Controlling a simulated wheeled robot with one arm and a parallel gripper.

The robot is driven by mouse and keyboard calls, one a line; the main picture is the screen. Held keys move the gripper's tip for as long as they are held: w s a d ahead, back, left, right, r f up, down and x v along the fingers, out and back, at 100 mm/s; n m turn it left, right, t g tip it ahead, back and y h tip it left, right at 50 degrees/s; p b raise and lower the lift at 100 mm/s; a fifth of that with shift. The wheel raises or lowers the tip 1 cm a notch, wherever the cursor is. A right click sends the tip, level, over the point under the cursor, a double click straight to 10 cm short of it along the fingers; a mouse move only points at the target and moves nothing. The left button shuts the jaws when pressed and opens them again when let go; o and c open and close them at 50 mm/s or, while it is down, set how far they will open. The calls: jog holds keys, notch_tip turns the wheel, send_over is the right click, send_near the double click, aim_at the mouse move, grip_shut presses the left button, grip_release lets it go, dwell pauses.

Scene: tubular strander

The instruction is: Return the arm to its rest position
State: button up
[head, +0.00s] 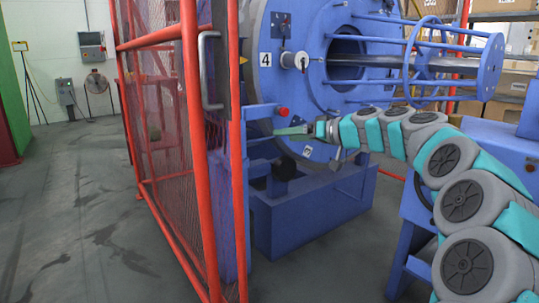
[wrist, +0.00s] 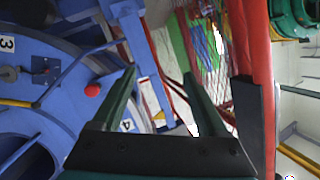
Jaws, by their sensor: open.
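My arm reaches in from the right in the head view, in front of the blue strander (head: 310,215). My gripper (head: 277,132) points left, near a red button (head: 282,112) on the blue frame. In the wrist view my gripper (wrist: 158,80) shows two dark green fingers spread apart. Nothing is held between them. The red button (wrist: 92,90) shows beyond the left finger in the wrist view. I cannot tell whether the fingers touch the machine.
A red mesh guard door (head: 160,120) with a grey handle (head: 210,70) stands left of my gripper. The blue spool cage (head: 450,60) is above my arm. Shelves with boxes (head: 515,85) stand at the back right. The grey floor (head: 70,220) at left is clear.

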jog(key=s+a+f+g+h+p, duration=0.1)
jog(key=s+a+f+g, duration=0.15)
jog(key=s, duration=0.55)
jog(key=s+a+f+g+h+p, duration=0.1)
jog(key=s+a+f+g, duration=0.15)
jog(key=s, duration=0.45)
jog(key=s+a+f+g+h+p, duration=0.1)
jog(key=s+a+f+h, duration=0.15)
jog(key=s, duration=0.55)
jog(key=s+d+f+m+g+h+p, duration=0.1)
jog(key=s+d+f, duration=0.3)
jog(key=s, duration=0.6)
jog(key=s+d+f+m+g+h+p, duration=0.2)
jog(key=s+d+f+h, duration=0.2)
jog(key=s+d, duration=0.3)
jog(key=s+d+f+m+g+h+p, duration=0.1)
jog(key=s+d+f, duration=0.4)
jog(key=s, duration=0.8)
jog(key=shift+s+d+f+m+g+h+p, duration=0.3)
jog(key=shift+d+f+m+g+h, duration=0.1)
jog(key=shift+m+g+h, duration=0.3)
